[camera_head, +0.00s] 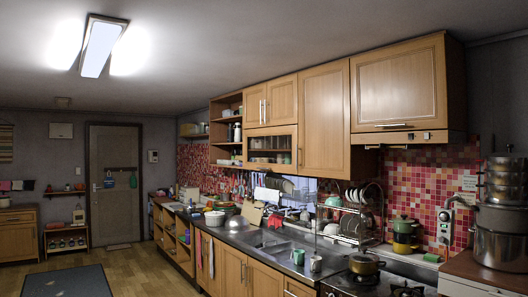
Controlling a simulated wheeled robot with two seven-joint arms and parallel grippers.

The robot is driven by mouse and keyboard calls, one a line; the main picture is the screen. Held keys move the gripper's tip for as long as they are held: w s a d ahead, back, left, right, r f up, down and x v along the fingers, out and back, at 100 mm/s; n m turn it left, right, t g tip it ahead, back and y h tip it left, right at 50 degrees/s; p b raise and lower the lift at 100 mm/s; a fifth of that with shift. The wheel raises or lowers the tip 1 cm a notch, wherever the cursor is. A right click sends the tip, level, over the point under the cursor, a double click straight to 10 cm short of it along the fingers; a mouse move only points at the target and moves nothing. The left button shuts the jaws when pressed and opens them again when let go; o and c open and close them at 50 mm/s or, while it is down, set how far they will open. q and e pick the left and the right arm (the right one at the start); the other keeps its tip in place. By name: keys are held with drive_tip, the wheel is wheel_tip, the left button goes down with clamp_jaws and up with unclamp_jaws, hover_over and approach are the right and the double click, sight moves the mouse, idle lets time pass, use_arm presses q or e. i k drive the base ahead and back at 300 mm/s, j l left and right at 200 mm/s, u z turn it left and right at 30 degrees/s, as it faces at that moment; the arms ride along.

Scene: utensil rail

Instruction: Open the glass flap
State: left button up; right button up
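The glass flap (271,157) is a wood-framed glass front in the row of wall cabinets, near the middle of the view. It sits below a small two-door wooden cabinet (270,102) and left of a tall wooden door (324,120). The flap appears closed, flush with the cabinet front. Small dishes or cups show dimly behind its glass. Neither of my grippers is in view, so their state and distance from the flap are not shown.
Below the flap run the counter and sink (272,244), with a dish rack (350,222) to the right. A stove with a pot (366,264) and stacked steel pots (500,240) stand further right. Open wooden floor (150,280) and a dark mat (66,281) lie left.

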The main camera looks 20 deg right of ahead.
sight(293, 130)
drive_tip(key=i+z, duration=0.3)
drive_tip(key=i, duration=1.15)
drive_tip(key=i+u, duration=0.15)
drive_tip(key=i, duration=0.6)
drive_tip(key=i+u, duration=0.2)
drive_tip(key=i, duration=0.55)
drive_tip(key=i+l+u, duration=0.15)
drive_tip(key=i, duration=0.6)
